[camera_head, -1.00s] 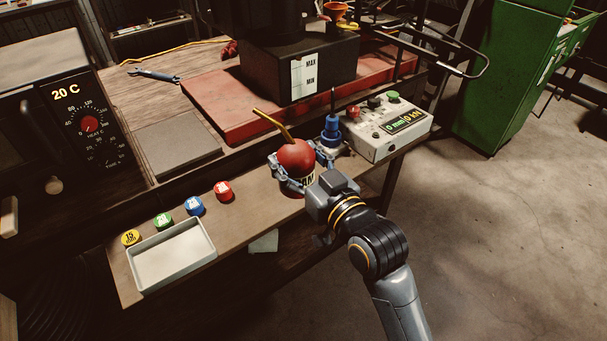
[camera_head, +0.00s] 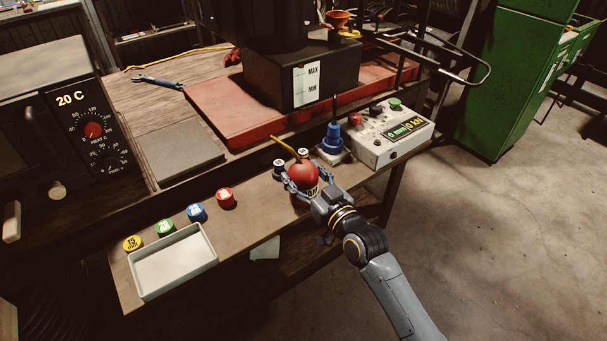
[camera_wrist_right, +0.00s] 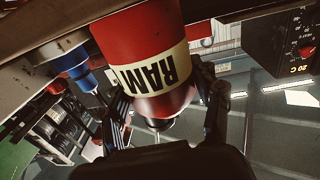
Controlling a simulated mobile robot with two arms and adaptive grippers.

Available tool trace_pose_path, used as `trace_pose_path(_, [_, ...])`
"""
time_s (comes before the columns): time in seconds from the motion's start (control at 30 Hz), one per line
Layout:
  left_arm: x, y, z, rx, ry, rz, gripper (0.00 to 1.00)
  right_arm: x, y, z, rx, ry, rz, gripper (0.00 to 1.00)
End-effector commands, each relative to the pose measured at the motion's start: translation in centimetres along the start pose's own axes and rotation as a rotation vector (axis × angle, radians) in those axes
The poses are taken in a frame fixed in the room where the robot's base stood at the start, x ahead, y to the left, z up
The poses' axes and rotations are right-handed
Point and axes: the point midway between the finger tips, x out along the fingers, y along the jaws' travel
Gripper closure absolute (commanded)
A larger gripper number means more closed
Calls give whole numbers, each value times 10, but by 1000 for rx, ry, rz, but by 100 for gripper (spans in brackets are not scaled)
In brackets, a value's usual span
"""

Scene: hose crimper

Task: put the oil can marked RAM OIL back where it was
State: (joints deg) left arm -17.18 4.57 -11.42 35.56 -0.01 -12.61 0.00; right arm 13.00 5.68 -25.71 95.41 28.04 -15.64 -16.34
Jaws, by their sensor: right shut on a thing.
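The oil can (camera_head: 303,174) is red and rounded with a thin brass spout that points up and left. Its cream label reads RAM in the right wrist view (camera_wrist_right: 150,75), where the can appears upside down; the rest of the lettering is out of sight. My right gripper (camera_head: 303,182) is shut around the can, one finger on each side, over the front ledge of the bench (camera_head: 255,205). The can looks upright. I cannot tell whether its base touches the ledge, as the gripper hides it. My left gripper is not in view.
A red cap (camera_head: 225,198), other coloured caps and a white tray (camera_head: 174,262) lie left. Ledge between red cap and can is clear.

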Motion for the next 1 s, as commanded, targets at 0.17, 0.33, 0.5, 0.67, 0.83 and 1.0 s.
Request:
trace_pose_path(0.17, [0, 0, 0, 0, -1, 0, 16, 0, 0, -2, 0, 5, 0, 88])
trace_pose_path(0.33, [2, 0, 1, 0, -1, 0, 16, 0, 0, 2, 0, 0, -1, 22])
trace_pose_path(0.5, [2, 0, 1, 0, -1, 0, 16, 0, 0, 2, 0, -1, -1, 14])
trace_pose_path(0.67, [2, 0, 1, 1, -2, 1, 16, 0, 0, 2, 0, -1, -1, 14])
trace_pose_path(0.83, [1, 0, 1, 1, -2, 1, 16, -5, 0, 1, 0, -1, 0, 14])
trace_pose_path(1.0, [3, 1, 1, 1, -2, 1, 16, -33, -1, 1, -2, -2, -1, 14])
